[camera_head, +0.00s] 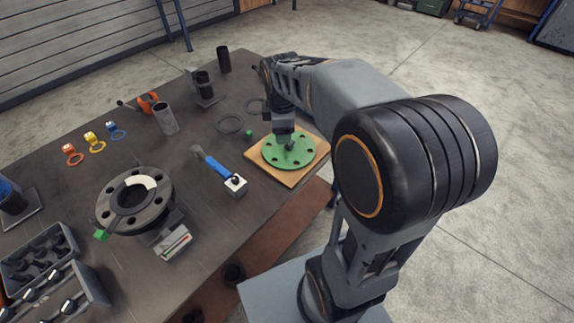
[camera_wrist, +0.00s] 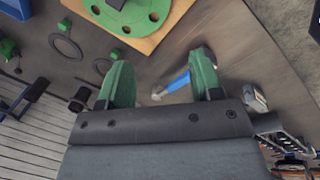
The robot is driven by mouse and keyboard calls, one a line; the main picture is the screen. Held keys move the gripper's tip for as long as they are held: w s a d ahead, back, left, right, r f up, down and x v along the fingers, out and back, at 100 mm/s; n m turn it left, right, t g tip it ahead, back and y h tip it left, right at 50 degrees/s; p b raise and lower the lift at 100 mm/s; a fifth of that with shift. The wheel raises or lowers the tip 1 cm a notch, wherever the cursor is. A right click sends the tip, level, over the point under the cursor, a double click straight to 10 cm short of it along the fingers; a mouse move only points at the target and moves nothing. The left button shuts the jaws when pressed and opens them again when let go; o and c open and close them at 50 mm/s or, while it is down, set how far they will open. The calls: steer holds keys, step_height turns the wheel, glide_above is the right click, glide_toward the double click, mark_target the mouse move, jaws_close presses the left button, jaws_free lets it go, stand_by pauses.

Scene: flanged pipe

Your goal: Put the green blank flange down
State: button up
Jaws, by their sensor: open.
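The green blank flange (camera_head: 290,154) lies flat on a wooden board (camera_head: 314,165) at the table's right edge. It is a round disc with bolt holes and a dark knob in its middle. In the wrist view the flange (camera_wrist: 148,14) shows at the top, cut off by the frame edge, beyond my fingertips. My gripper (camera_head: 286,134) is above the flange in the head view, and its fingers are hard to make out there. In the wrist view my gripper (camera_wrist: 161,65) has its two green fingers apart with nothing between them.
A flanged pipe (camera_head: 110,218) stands on the table at front left. A grey tray (camera_head: 72,238) sits at lower left.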

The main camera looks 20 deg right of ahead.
steer(key=s+a+m+t, duration=0.1)
steer(key=s+a+m, duration=0.1)
steer(key=s+m, duration=0.4)
steer(key=s+a+f+m+t, duration=0.1)
steer(key=s+a+m, duration=0.1)
steer(key=s+m, duration=0.5)
steer(key=shift+a+m+y, duration=0.35)
steer(key=shift+m+y, duration=0.05)
steer(key=shift+a+f, duration=0.1)
steer(key=shift+a, duration=0.05)
